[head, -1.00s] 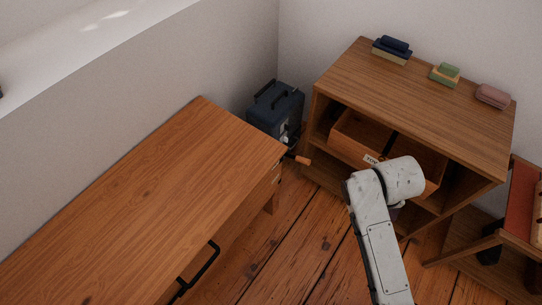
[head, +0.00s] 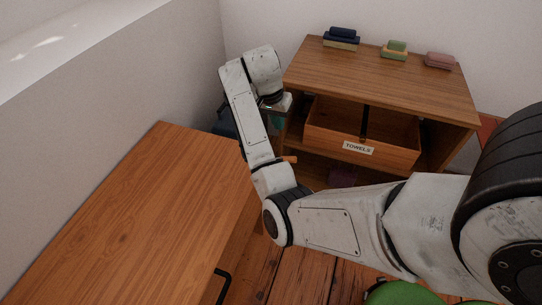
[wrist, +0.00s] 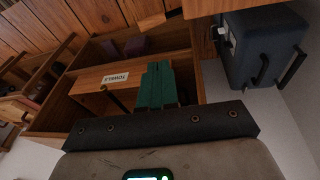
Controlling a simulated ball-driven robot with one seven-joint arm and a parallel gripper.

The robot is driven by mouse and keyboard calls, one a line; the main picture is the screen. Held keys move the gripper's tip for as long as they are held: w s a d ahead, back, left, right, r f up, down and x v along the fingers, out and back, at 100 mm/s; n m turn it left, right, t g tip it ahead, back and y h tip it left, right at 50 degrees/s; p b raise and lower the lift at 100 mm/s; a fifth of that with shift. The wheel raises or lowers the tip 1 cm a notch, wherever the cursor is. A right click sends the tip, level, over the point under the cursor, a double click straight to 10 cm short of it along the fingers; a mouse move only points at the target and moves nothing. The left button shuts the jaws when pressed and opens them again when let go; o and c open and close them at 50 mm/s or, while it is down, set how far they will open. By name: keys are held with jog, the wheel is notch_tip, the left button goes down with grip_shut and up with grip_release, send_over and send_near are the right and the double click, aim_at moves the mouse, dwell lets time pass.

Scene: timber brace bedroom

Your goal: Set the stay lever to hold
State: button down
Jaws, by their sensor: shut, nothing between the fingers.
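A small orange handle (head: 289,158), which looks like the stay lever, sticks out at the desk's far right corner, just right of my arm. Its mount is hidden behind my arm, so its setting cannot be told. What appears to be the same handle shows at the top of the wrist view (wrist: 151,22). My gripper (head: 276,118) is above and slightly left of the handle, apart from it. In the wrist view its green fingers (wrist: 156,86) are closed together with nothing between them.
The wooden desk (head: 130,205) fills the left. The shelf unit (head: 385,80) stands behind, with its TOWELS drawer (head: 322,133) pulled out and stacked blocks on top. A dark blue case (wrist: 262,45) stands beside the desk and wall.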

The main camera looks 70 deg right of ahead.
aim_at(290, 157)
dwell(0.3)
jog(key=b+x, duration=0.1)
jog(key=x, duration=0.3)
jog(key=b+x, duration=0.1)
jog(key=x, duration=0.3)
jog(key=a+b+x, duration=0.1)
jog(key=x, duration=0.3)
jog(key=shift+s+d+f+b, duration=0.1)
jog(key=shift+s+f+b, duration=0.25)
jog(key=shift+f, duration=0.1)
jog(key=shift+s+f, duration=0.2)
jog(key=shift+f, duration=0.25)
jog(key=shift+s, duration=0.1)
jog(key=shift+s+f+t+p, duration=0.5)
jog(key=shift+f+t+p, duration=0.1)
jog(key=shift+p, duration=0.1)
notch_tip(290, 157, down, 10)
jog(key=s+t+p, duration=0.1)
jog(key=s+t, duration=0.1)
jog(key=t, duration=0.3)
jog(key=shift+r+m+t, duration=0.15)
jog(key=shift+m+t, duration=0.25)
